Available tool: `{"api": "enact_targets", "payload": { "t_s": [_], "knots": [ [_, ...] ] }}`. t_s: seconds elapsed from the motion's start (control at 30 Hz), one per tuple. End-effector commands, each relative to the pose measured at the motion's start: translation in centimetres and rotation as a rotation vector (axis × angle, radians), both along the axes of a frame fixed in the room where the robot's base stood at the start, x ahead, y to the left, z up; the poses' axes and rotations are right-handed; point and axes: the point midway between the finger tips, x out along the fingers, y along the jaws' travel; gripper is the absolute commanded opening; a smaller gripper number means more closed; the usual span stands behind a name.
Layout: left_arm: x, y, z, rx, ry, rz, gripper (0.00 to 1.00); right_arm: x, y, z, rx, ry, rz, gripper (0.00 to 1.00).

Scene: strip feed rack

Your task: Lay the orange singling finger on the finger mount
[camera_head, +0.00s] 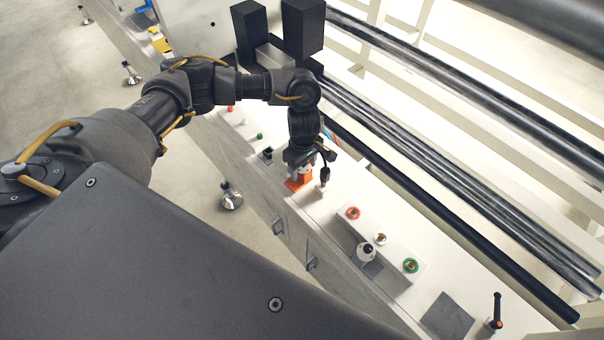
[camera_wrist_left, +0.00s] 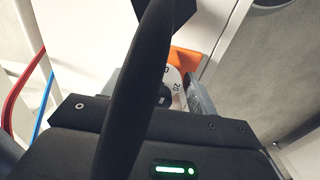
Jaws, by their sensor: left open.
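An orange piece (camera_head: 298,182), which looks like the singling finger, is on the white bench top directly below my left gripper (camera_head: 306,170). In the left wrist view, part of the orange piece (camera_wrist_left: 187,61) shows just beyond the fingertips, beside a white dial with numbers (camera_wrist_left: 175,78). My left gripper (camera_wrist_left: 165,98) is open, its fingers on either side of the dial. A dark curved shape in front hides much of the left finger. I cannot tell whether the fingers touch anything. I cannot make out the finger mount for sure. My right gripper is not in view.
A raised white panel with red (camera_head: 353,213) and green (camera_head: 411,265) ringed buttons stands right of the gripper. A black-topped knob (camera_head: 366,251) is near it. A grey plate (camera_head: 447,317) and a black lever (camera_head: 497,311) are farther right. Long dark rollers (camera_head: 450,165) run behind the bench.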

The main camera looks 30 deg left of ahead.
Motion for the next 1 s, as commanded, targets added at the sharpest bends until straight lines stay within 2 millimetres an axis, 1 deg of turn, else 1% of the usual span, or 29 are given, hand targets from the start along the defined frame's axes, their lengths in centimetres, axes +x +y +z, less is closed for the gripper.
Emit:
{"api": "enact_targets", "payload": {
  "t_s": [0.03,0.07,0.47,0.77,0.87,1.0],
  "knots": [
    [0.0,0.0,0.0,0.000,0.000,0.000,0.58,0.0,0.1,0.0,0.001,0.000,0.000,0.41],
    [0.0,0.0,0.0,0.000,0.000,0.000,0.54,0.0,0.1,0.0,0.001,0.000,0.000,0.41],
    [0.0,0.0,0.1,0.000,0.000,0.001,0.02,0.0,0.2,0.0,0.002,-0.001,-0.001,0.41],
    [0.1,0.0,0.3,0.000,-0.001,0.000,0.01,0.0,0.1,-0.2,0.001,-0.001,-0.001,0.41],
    [0.1,0.0,0.9,-0.001,-0.003,-0.002,0.01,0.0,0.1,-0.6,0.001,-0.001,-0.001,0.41],
    [0.2,0.0,3.0,-0.001,-0.007,-0.003,0.01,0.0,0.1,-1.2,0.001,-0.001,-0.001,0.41]
  ]
}}
